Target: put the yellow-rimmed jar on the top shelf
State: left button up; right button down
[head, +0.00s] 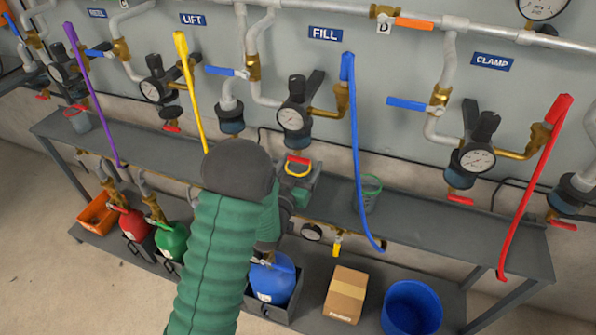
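A clear jar with a green rim (369,190) stands on the top shelf (410,215), right of centre. My other gripper is not in view.
Coloured hoses hang over the shelf. Below are an orange bin (98,213), red and green tanks, a blue tank (271,280), a cardboard box (345,294) and a blue bucket (411,307).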

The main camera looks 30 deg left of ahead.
pick_arm(q)
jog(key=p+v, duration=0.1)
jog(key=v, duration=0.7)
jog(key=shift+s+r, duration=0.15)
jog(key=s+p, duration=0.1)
jog(key=p, duration=0.2)
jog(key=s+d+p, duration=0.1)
jog(key=p, duration=0.1)
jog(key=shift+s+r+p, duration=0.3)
jog(key=shift+p, duration=0.05)
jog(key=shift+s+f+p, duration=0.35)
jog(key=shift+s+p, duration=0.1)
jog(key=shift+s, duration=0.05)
dwell(0.4)
